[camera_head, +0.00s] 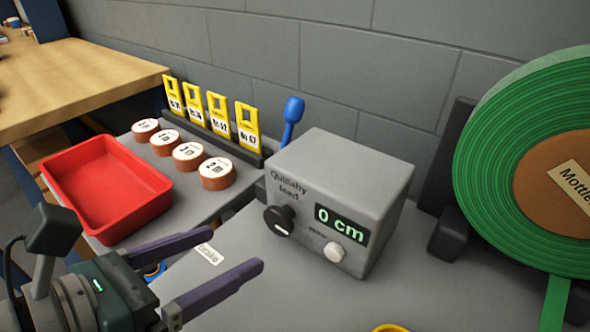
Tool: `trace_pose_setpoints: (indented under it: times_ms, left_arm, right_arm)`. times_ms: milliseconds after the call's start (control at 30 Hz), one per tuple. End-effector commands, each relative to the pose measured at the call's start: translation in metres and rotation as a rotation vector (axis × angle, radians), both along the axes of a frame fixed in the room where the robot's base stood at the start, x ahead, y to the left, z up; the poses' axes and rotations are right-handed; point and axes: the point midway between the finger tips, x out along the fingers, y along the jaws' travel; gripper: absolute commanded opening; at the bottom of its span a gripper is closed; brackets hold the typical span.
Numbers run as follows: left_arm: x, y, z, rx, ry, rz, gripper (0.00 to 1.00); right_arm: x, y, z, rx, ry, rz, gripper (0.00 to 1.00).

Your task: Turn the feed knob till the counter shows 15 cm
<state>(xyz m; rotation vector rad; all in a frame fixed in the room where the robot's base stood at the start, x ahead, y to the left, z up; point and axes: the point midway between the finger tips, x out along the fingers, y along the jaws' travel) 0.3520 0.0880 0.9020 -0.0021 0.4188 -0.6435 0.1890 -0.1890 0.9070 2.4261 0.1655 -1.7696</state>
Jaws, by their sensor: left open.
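The grey feed box (340,185) stands on the grey bench in the middle of the view. Its front carries the black feed knob (281,219), with a white mark at its lower part. Beside the knob, the counter (341,224) shows 0 cm in green. A small white button (334,252) sits below the counter. My left gripper (234,252) is open and empty, its two purple-grey fingers pointing toward the box from the lower left. Its fingertips are apart from the knob. My right gripper is not in view.
A large green roll (530,110) stands at the right. A red tray (110,187), several brown labelled discs (217,174) and yellow tags (247,125) are at the left. A blue-handled tool (292,112) stands behind the box. Bench right of the box front is clear.

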Motion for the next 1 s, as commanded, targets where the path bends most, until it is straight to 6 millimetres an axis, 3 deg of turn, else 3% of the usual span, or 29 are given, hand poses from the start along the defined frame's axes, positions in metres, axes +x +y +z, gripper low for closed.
trace_pose_setpoints:
  times_ms: [500,933,1000]
  left_arm:
    - [0.061,-0.05,-0.033,-0.003,-0.002,-0.001,0.89]
    - [0.069,-0.057,-0.035,0.0,0.0,-0.002,0.89]
    - [0.069,-0.057,-0.035,-0.001,0.0,-0.002,0.81]
  right_arm:
    - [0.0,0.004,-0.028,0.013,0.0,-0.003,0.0]
    - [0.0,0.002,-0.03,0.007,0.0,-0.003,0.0]
    - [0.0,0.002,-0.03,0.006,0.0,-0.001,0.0]
